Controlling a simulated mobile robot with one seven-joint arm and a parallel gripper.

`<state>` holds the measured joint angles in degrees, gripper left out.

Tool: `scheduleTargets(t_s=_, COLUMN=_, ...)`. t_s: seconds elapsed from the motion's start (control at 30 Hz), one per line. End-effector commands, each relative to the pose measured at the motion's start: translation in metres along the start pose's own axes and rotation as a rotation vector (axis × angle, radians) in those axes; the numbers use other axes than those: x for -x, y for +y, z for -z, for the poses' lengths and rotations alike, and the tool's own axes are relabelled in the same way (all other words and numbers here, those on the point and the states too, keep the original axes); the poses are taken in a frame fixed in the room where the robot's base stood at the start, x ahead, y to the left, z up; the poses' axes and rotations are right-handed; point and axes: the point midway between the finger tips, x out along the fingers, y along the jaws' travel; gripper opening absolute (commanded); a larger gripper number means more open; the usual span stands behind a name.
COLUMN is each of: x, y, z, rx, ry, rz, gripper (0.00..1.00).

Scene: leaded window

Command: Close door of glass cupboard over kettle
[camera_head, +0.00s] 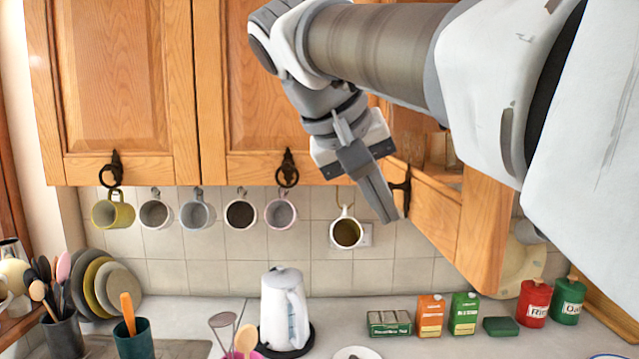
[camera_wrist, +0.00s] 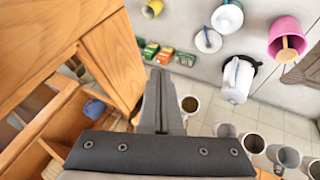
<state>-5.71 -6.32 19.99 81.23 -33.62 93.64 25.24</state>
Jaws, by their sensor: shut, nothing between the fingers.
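The glass cupboard door (camera_head: 430,208) is at right of centre in the head view, its wooden lower rail slanting out from the cupboard row. A black handle (camera_head: 407,187) hangs at its left end. My arm hides much of its upper part. In the wrist view, wooden panels (camera_wrist: 50,40) and shelves show at the left, with the cupboard interior visible. My gripper (camera_head: 387,214) is shut and empty, pointing down just left of the handle; I cannot tell whether it touches the door. It also shows in the wrist view (camera_wrist: 159,100). The white kettle (camera_head: 285,310) stands on the counter below.
Closed wooden doors (camera_head: 115,80) with black handles are on the left. Several mugs (camera_head: 240,213) hang beneath them, one (camera_head: 346,232) near my gripper. Boxes (camera_head: 430,315) and red and green tins (camera_head: 534,303) stand on the counter. Air below my gripper looks clear.

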Motion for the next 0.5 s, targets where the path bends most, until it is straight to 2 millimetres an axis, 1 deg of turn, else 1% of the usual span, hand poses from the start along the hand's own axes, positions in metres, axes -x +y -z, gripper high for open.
scheduleTargets(t_s=0.03, x=-0.012, y=0.0, z=-0.001, rx=0.0, ry=-0.003, rz=-0.002, gripper=0.0)
scheduleTargets(t_s=0.07, x=-0.018, y=0.0, z=-0.001, rx=0.0, ry=-0.002, rz=-0.001, gripper=0.0)
scheduleTargets(t_s=0.1, x=-0.019, y=0.008, z=0.0, rx=-0.004, ry=-0.001, rz=-0.001, gripper=0.0)
scheduleTargets(t_s=0.23, x=-0.026, y=0.024, z=0.0, rx=-0.004, ry=0.0, rz=0.0, gripper=0.0)
scheduleTargets(t_s=0.37, x=-0.032, y=0.033, z=0.0, rx=-0.003, ry=-0.001, rz=0.002, gripper=0.0)
scheduleTargets(t_s=0.5, x=-0.034, y=0.035, z=0.0, rx=-0.001, ry=-0.001, rz=0.002, gripper=0.0)
